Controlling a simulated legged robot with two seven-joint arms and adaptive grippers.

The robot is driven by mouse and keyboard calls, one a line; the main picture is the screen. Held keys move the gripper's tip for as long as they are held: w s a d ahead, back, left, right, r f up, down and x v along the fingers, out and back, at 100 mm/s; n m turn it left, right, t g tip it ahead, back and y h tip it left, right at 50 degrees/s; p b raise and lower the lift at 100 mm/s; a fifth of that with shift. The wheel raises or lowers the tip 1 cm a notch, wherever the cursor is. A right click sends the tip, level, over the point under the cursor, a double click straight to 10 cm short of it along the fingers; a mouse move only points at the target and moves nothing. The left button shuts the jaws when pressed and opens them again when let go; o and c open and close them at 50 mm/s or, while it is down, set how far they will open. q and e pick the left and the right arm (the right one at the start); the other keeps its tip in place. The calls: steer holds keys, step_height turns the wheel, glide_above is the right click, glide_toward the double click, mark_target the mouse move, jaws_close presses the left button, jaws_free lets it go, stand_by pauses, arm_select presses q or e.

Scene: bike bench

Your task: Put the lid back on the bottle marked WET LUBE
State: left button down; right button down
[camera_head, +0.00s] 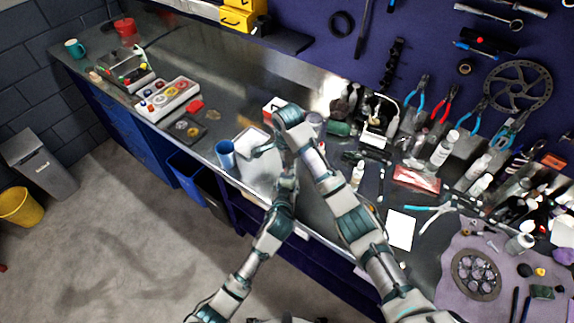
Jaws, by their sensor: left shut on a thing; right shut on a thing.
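No label reading WET LUBE is legible. A small white bottle (358,172) stands on the bench just right of my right forearm, and larger white bottles (443,150) stand further right. My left gripper (287,168) is over the bench's front part, close beside my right arm. My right gripper (259,152) is bent down near a white sheet-like item, just left of my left gripper. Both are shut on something. What each one holds is too small and covered by my arms to make out. I cannot pick out the lid.
A blue cup (226,154) stands at the bench's front edge, left of my grippers. A white tray of coloured parts (168,99) lies further left. Pliers (437,211), a white card (400,230) and a purple mat (450,262) lie at right.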

arm_select(q)
steer(key=shift+f, duration=0.1)
arm_select(e)
steer(key=shift+w+d+m, duration=0.1)
steer(key=shift+m, duration=0.3)
steer(key=c, duration=1)
jaws_free()
steer(key=r, duration=1.2)
steer(key=shift+s, duration=0.2)
arm_select(q)
steer(key=shift+c, duration=2)
jaws_free()
arm_select(e)
steer(key=shift+f, duration=0.1)
arm_select(q)
steer(key=v, duration=1.1)
steer(key=shift+s, duration=0.35)
